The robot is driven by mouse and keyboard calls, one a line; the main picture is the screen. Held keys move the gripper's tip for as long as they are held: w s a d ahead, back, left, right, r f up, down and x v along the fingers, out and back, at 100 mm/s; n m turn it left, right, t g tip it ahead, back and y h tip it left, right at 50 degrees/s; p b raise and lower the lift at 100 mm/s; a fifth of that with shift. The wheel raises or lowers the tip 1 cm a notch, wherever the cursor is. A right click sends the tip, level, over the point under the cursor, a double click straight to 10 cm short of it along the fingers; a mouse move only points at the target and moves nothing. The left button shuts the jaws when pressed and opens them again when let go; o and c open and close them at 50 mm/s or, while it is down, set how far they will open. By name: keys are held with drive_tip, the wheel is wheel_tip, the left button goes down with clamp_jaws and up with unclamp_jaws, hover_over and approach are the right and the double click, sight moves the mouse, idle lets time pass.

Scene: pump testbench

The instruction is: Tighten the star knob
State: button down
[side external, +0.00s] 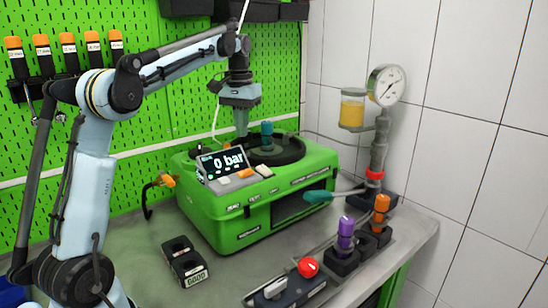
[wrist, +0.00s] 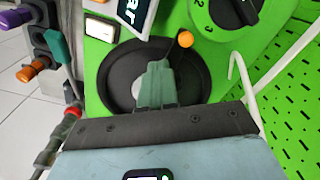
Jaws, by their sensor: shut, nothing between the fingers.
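I cannot tell for sure which part is the star knob. A black knob (wrist: 235,10) with a pale pointer mark and a "2" beside it is cut off at the top of the wrist view. A small orange ball (wrist: 185,39) shows at the edge of the round black recess. My gripper (side external: 241,133) is shut and empty, pointing down over the top of the green pump bench (side external: 245,238). In the wrist view its fingertips (wrist: 157,66) lie over the black recess (wrist: 117,72). A teal cylinder (side external: 267,131) stands just right of the fingers in the side view.
The display (side external: 223,162) reads 0 bar. A red knob (side external: 308,267) sits on a block in front. Purple (side external: 346,227) and orange (side external: 381,205) plugs stand to the right, below a pressure gauge (side external: 386,85). A small black block (side external: 184,262) lies front left. A green pegboard rises behind.

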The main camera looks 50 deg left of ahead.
drive_tip(key=shift+s+a+f, duration=0.1)
drive_tip(key=shift+a+f, duration=0.15)
drive_tip(key=shift+f, duration=0.25)
drive_tip(key=shift+s+a, duration=0.25)
drive_tip(key=shift+a, duration=0.2)
drive_tip(key=shift+s, duration=0.1)
drive_tip(key=shift+s+d, duration=0.15)
drive_tip(key=shift+d, duration=0.05)
drive_tip(key=shift+r, duration=0.15)
drive_tip(key=shift+d+r, duration=0.15)
drive_tip(key=shift+r, duration=2.75)
